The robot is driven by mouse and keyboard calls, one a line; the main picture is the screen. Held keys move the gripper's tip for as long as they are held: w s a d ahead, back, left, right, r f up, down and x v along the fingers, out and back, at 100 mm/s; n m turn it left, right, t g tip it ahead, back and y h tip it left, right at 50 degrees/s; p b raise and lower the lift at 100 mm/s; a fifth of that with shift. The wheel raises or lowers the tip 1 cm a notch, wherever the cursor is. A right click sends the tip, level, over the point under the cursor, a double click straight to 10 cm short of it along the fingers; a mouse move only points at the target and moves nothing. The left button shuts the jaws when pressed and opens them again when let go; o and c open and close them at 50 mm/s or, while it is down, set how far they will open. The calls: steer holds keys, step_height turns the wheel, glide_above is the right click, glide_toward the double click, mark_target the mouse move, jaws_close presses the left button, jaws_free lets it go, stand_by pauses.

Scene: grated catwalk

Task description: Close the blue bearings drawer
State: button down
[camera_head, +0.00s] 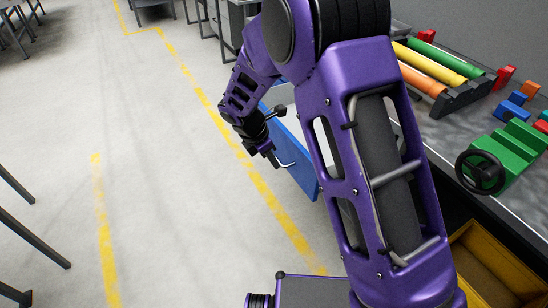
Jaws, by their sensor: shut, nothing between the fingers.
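The blue bearings drawer (304,178) stands pulled out at the left side of the workbench, and its blue front faces the aisle. A pale metal handle (289,163) sticks out from that front. My gripper (272,160) is shut and empty, in front of the drawer and close beside the handle. I cannot tell whether it touches the handle or the front. My purple arm hides most of the drawer's body and the gap between drawer and bench.
A yellow drawer or bin (480,262) stands open below the bench at the lower right. The floor (180,190) left of the drawer is clear.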

mark_target(297, 174)
steer(key=w+d+f+b, duration=0.1)
steer(key=w+d+f, duration=0.2)
steer(key=d+f, duration=0.2)
steer(key=shift+w+f, duration=0.2)
steer(key=shift+w, duration=0.05)
steer(key=shift+d, duration=0.2)
